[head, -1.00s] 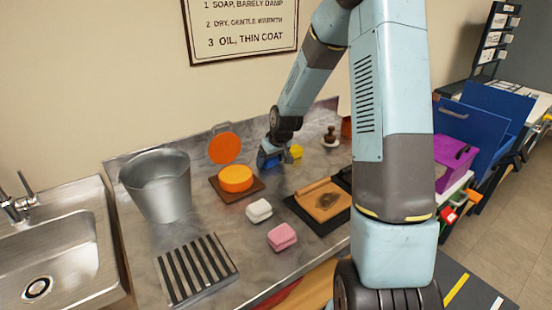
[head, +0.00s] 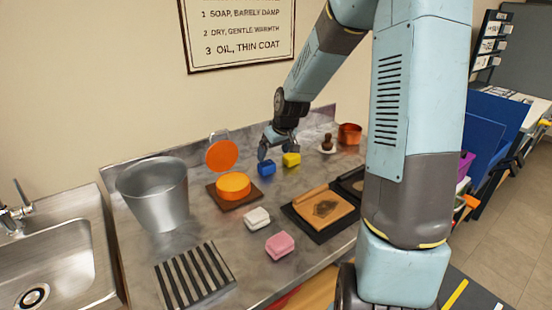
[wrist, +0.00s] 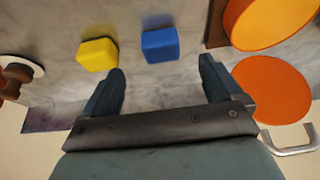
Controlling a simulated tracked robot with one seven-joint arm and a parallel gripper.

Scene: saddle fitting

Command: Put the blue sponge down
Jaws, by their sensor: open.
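The blue sponge (head: 266,168) rests on the grey stone counter, just left of the yellow sponge (head: 291,160). My gripper (head: 276,150) is open and empty, behind and above the blue sponge and apart from it. In the wrist view, the blue sponge (wrist: 160,45) lies beyond and between my two spread fingertips (wrist: 162,75), with bare counter between. The yellow sponge (wrist: 98,54) is to its left in that view, with a small gap between the two.
A white sponge (head: 257,218), a pink sponge (head: 279,246), a leather piece on a dark board (head: 325,208), a metal bucket (head: 154,194) and a slatted rack (head: 195,276) share the counter. A copper pot (head: 349,134) stands at the back right.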

